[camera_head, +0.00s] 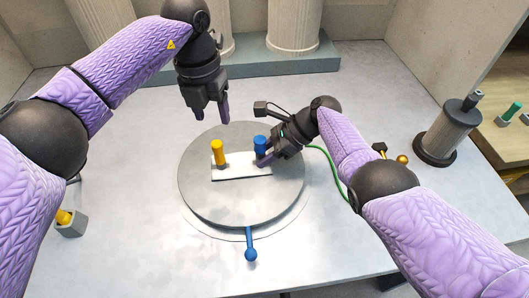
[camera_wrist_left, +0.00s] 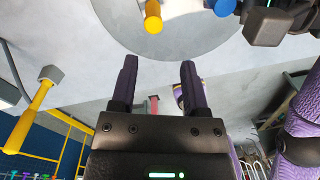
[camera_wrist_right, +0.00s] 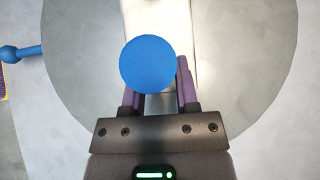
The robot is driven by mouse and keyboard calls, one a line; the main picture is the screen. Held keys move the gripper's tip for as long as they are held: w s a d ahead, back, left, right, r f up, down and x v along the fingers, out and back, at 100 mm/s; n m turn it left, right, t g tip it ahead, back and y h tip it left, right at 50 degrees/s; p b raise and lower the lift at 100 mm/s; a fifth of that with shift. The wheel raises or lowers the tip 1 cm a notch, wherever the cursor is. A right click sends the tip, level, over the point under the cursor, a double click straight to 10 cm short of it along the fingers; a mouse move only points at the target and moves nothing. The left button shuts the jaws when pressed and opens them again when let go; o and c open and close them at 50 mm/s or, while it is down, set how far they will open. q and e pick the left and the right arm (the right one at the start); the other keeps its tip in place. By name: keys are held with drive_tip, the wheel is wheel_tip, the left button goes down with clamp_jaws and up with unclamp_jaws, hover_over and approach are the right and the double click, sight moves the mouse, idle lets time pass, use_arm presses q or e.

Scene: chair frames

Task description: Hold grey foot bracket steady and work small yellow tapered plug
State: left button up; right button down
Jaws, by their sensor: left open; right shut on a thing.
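A small grey foot bracket (camera_head: 73,228) sits at the left of the table, with a yellow plug (camera_head: 64,216) tilted in its opening. A grey piece with a long yellow rod shows in the left wrist view; I cannot tell if it is the same one. My right gripper (camera_head: 264,159) is shut at the blue peg (camera_head: 260,144), which stands on a white block (camera_head: 240,171); the blue head (camera_wrist_right: 150,65) hides the contact from the right wrist camera.
The round grey turntable (camera_head: 215,204) carries the white block and an upright yellow peg (camera_head: 218,151). A blue-knobbed handle (camera_head: 250,252) sticks out in front. A grey cylinder post (camera_head: 447,133) stands at right, near a green cable (camera_head: 329,160). The table's left side is mostly clear.

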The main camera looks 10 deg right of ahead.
sight(217, 142)
use_arm(q)
drive_tip(key=shift+w+a+f+y, duration=0.15)
drive_tip(key=shift+f+y, duration=0.1)
drive_tip(key=shift+y, duration=0.05)
use_arm(e)
drive_tip(key=shift+f, duration=0.15)
use_arm(q)
wheel_tip(217, 142, down, 8)
drive_tip(key=shift+f, duration=0.25)
clamp_jaws()
drive_tip(key=shift+r, duration=0.4)
use_arm(e)
drive_tip(key=shift+s, duration=0.1)
use_arm(q)
drive_tip(key=shift+r, duration=2.65)
drive_tip(key=shift+a, duration=0.1)
